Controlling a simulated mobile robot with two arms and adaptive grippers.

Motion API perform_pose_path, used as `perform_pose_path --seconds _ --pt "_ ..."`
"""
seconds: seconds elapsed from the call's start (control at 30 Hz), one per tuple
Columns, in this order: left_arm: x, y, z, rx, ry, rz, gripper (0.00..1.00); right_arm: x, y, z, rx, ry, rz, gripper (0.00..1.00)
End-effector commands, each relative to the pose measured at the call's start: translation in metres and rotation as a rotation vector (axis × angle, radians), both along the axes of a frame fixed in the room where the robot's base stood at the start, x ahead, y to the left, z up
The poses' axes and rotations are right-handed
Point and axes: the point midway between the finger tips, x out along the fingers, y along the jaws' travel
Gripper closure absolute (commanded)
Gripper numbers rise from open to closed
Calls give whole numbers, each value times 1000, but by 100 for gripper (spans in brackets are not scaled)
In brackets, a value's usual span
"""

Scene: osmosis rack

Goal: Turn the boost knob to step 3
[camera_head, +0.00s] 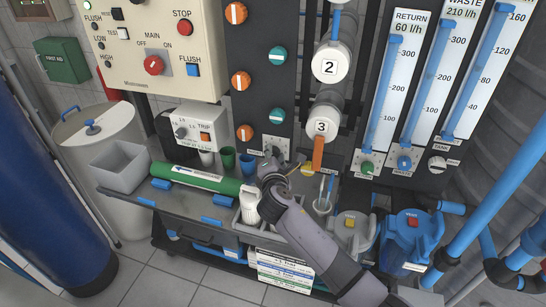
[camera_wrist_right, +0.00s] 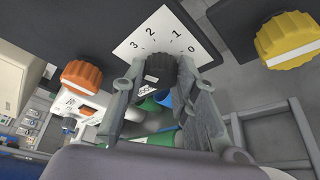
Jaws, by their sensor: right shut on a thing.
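The boost knob is the black knob (camera_wrist_right: 161,68) in the right wrist view, in front of a white dial plate (camera_wrist_right: 140,42) marked 0 to 3. My right gripper (camera_wrist_right: 160,84) is shut on this knob, with one finger on each side of it. I cannot tell which step the knob points to. In the head view my right gripper (camera_head: 270,170) is at the lower end of the dark valve panel, just below the small dial plate (camera_head: 279,147); the knob itself is hidden there. My left gripper is not in view.
A yellow knob (camera_wrist_right: 287,40) and an orange knob (camera_wrist_right: 82,76) flank the dial in the wrist view. In the head view, a green tube (camera_head: 195,179) lies on the grey bench to the left, near small cups (camera_head: 228,158). An orange lever (camera_head: 318,153) hangs close to the right.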

Motion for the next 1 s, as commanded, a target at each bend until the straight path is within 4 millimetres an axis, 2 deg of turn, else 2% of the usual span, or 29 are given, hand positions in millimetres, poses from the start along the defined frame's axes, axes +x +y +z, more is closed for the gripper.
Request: perform_pose_path --seconds 0.23,0.27,0.53,0.87,1.0 --pt "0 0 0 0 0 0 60 0 -1 0 -1 0 -2 100" --pt "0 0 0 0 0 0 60 0 -1 0 -1 0 -2 71" --pt "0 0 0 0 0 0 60 0 -1 0 -1 0 -1 53" --pt "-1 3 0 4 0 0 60 -1 0 0 -1 1 0 52" --pt "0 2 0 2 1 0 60 -10 -1 2 -1 1 0 52"
